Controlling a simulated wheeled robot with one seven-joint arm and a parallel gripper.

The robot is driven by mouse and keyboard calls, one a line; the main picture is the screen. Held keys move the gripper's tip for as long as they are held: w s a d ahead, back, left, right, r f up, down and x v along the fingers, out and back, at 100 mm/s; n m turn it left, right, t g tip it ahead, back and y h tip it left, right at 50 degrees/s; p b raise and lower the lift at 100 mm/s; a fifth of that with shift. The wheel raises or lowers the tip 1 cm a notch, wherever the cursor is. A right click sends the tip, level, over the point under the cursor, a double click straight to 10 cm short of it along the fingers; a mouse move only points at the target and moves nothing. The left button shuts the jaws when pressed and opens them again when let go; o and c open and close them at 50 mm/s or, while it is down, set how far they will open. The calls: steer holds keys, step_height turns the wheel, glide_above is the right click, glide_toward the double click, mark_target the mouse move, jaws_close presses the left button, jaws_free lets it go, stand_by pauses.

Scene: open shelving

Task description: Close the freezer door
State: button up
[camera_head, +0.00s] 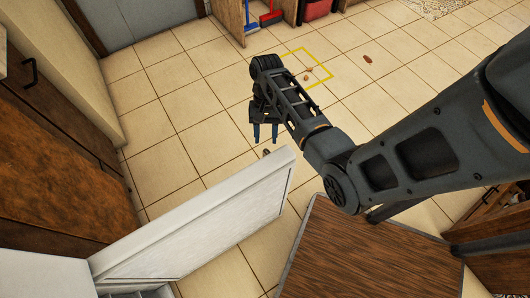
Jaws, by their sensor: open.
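The freezer door (200,226) is white and stands open, reaching from the lower left toward the middle of the head view. Its hinge side is at the lower left, near the white freezer body (35,276). My gripper (265,135) hangs above the tiled floor, just beyond the door's free end in the picture. Its two blue-tipped fingers point down and are apart, with nothing between them. I cannot tell its exact distance from the door, but no contact shows.
Brown cabinets (60,150) line the left side. A wooden surface (360,258) lies at the lower middle right. Open shelving (262,14) with red and blue items is at the top. Small brown objects (367,58) lie on the tiles near a yellow outlined square (318,82). Central floor is mostly clear.

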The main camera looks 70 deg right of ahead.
steer(key=x, duration=0.7)
steer(key=shift+a+f+b, duration=0.15)
steer(key=shift+f+b, duration=0.1)
steer(key=shift+b, duration=0.1)
steer(key=shift+c, duration=0.2)
jaws_close()
